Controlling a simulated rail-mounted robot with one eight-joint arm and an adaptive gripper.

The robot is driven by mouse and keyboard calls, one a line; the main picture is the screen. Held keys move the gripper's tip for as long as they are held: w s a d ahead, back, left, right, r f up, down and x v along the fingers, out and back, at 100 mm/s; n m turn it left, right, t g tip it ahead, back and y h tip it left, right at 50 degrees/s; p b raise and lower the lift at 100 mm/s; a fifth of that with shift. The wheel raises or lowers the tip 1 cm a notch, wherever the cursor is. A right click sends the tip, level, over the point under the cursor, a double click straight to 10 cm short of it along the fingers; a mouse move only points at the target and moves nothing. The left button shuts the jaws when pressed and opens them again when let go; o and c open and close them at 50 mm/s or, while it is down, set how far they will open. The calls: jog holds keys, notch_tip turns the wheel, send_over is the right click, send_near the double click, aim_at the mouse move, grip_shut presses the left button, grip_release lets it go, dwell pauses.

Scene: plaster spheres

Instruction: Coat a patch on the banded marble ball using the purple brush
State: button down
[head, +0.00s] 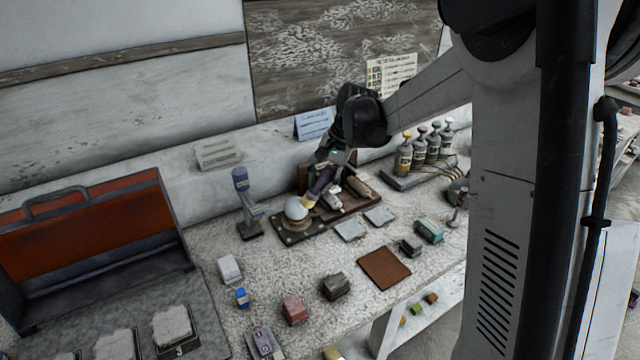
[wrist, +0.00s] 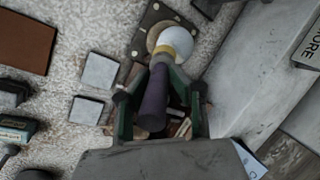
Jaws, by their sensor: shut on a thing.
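My gripper (head: 325,178) is shut on the purple brush (wrist: 154,100), its two fingers (wrist: 160,92) on either side of the handle in the wrist view. The brush (head: 320,184) slants down to the left in the head view, its yellowish end at the right side of a pale grey ball (head: 294,208). The ball sits on a round support on a dark plate (head: 287,238). In the wrist view the brush end overlaps the pale ball (wrist: 177,40); whether it touches, I cannot tell. No banding or coated patch is clear at this size.
A blue-grey stand (head: 243,200) rises just left of the ball. Pale square tiles (head: 350,230), a brown mat (head: 384,268) and several small blocks lie in front. Several bottles (head: 420,150) stand at the back right. An open orange-lined case (head: 90,235) is at left.

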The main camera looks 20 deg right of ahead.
jog(key=shift+w+d+r, duration=0.15)
jog(key=shift+w, duration=0.25)
jog(key=shift+w+a+b, duration=0.1)
jog(key=shift+a+b, duration=0.1)
jog(key=shift+b, duration=0.1)
jog(key=shift+d+b, duration=0.15)
jog(key=shift+b, duration=0.3)
dwell(1.2)
jog(key=shift+a+f, duration=0.2)
